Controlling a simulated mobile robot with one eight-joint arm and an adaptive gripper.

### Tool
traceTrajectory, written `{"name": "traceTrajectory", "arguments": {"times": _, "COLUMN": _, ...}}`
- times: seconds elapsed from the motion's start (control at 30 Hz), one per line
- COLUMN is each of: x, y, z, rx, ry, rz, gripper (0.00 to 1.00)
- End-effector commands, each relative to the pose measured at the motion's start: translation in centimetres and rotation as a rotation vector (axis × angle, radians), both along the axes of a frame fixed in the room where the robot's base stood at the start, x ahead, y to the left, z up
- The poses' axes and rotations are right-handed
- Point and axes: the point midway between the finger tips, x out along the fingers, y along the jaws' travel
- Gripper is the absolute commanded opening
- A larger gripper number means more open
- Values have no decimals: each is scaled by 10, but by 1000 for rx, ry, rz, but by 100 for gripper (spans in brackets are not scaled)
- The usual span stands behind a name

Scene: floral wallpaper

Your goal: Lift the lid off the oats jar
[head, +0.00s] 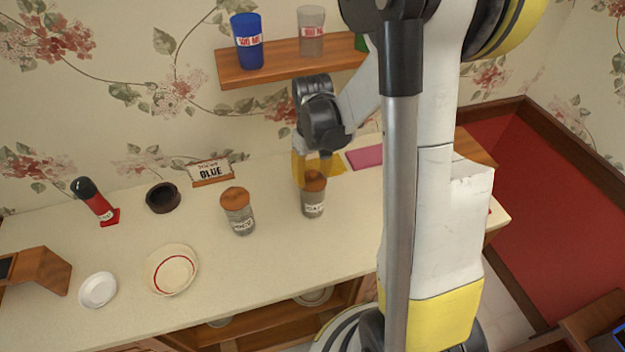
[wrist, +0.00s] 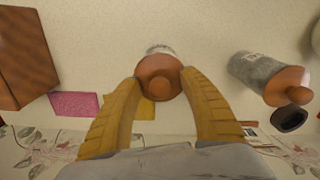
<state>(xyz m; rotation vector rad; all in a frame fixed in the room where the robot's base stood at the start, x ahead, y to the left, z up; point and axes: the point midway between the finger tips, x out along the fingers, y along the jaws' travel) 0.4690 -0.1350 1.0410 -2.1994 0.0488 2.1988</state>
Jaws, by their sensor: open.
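The oats jar (head: 313,207) is a clear jar with a label that reads like OATS, standing upright on the counter. Its brown wooden lid (head: 315,181) sits on top. In the wrist view the knobbed lid (wrist: 159,84) lies between the two yellow fingers of my gripper (wrist: 160,76). The fingers are open, one on each side of the lid, close to its edges. I cannot tell whether they touch it. In the head view my gripper (head: 306,172) comes down from above and behind the jar, and its fingers partly overlap the lid.
A similar lidded jar (head: 239,215) stands to the left, also in the wrist view (wrist: 257,70). Pink (head: 365,157) and yellow (wrist: 143,109) flat pieces lie behind. A shelf (head: 285,65) with cups hangs above. Bowl (head: 172,270), dark ring (head: 163,198) and sign (head: 210,173) stand left.

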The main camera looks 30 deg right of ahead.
Motion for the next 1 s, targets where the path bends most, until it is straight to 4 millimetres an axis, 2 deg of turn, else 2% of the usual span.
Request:
{"name": "traceTrajectory", "arguments": {"times": 0.03, "x": 0, "y": 0, "z": 0, "rx": 0, "ry": 0, "rz": 0, "gripper": 42}}
{"name": "traceTrajectory", "arguments": {"times": 0.17, "x": 0, "y": 0, "z": 0, "rx": 0, "ry": 0, "rz": 0, "gripper": 2}}
{"name": "traceTrajectory", "arguments": {"times": 0.2, "x": 0, "y": 0, "z": 0, "rx": 0, "ry": 0, "rz": 0, "gripper": 0}}
{"name": "traceTrajectory", "arguments": {"times": 0.67, "x": 0, "y": 0, "z": 6, "rx": 0, "ry": 0, "rz": 0, "gripper": 0}}
{"name": "traceTrajectory", "arguments": {"times": 0.77, "x": 0, "y": 0, "z": 16, "rx": 0, "ry": 0, "rz": 0, "gripper": 0}}
{"name": "traceTrajectory", "arguments": {"times": 0.93, "x": -2, "y": -1, "z": 47, "rx": 0, "ry": 0, "rz": -1, "gripper": 0}}
{"name": "traceTrajectory", "arguments": {"times": 1.0, "x": -16, "y": -13, "z": 55, "rx": 0, "ry": 0, "rz": -6, "gripper": 0}}
